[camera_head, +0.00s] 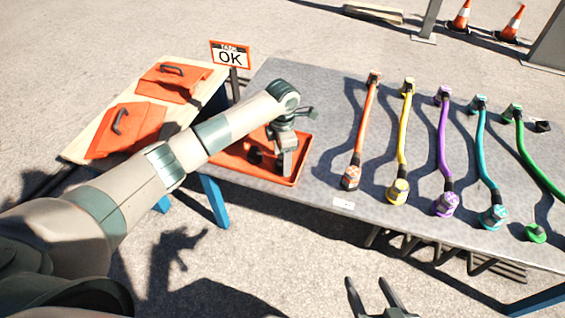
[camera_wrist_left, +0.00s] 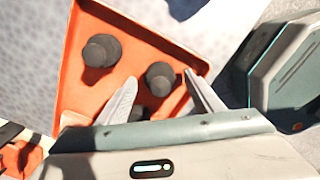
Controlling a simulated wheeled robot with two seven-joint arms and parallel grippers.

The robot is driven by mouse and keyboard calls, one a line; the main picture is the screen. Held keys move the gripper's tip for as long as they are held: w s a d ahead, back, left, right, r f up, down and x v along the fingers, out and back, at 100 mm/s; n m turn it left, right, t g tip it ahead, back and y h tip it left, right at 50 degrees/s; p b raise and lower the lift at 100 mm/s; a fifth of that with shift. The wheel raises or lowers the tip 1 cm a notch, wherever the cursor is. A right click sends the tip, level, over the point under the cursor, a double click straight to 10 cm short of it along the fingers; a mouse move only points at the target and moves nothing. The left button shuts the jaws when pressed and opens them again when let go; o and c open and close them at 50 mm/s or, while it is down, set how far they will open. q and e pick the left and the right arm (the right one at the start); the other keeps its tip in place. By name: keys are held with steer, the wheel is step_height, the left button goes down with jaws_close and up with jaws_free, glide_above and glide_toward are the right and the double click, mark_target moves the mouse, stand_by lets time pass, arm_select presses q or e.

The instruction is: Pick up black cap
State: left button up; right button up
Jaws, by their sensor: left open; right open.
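Black caps lie in the orange tray (camera_head: 225,160). In the left wrist view, one black cap (camera_wrist_left: 101,50) lies near the tray's upper-left corner. A second black cap (camera_wrist_left: 160,75) appears between the fingertips of my open left gripper (camera_wrist_left: 160,77), with no visible grip on it. A dark shape lower between the fingers is partly hidden, and I cannot tell what it is. In the head view my left gripper (camera_head: 285,166) points down over the tray, beside a black cap (camera_head: 254,156). My right gripper (camera_head: 366,284) is open and empty at the bottom edge, in front of the table.
Orange, yellow, purple, teal and green cables (camera_head: 404,140) lie in a row on the grey table (camera_head: 330,110) right of the tray. A small black object (camera_head: 540,126) lies by the green cable. An OK sign (camera_head: 230,56) stands behind the tray. Orange lids (camera_head: 125,130) lie on a wooden board at left.

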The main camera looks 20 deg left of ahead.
stand_by(0.4)
arm_select(q)
steer(key=c, duration=1.4)
steer(key=shift+r, duration=0.6)
steer(key=r, duration=0.3)
steer(key=shift+w+d+r, duration=0.2)
steer(key=shift+d, duration=0.1)
steer(key=w+d+r, duration=0.2)
steer(key=d, duration=0.1)
steer(key=w+d+r, duration=0.2)
steer(key=d, duration=0.1)
steer(key=w+d+r, duration=0.1)
steer(key=d+r, duration=0.1)
steer(key=d, duration=0.1)
steer(key=shift+w+d+r, duration=0.2)
steer(key=shift+w, duration=0.2)
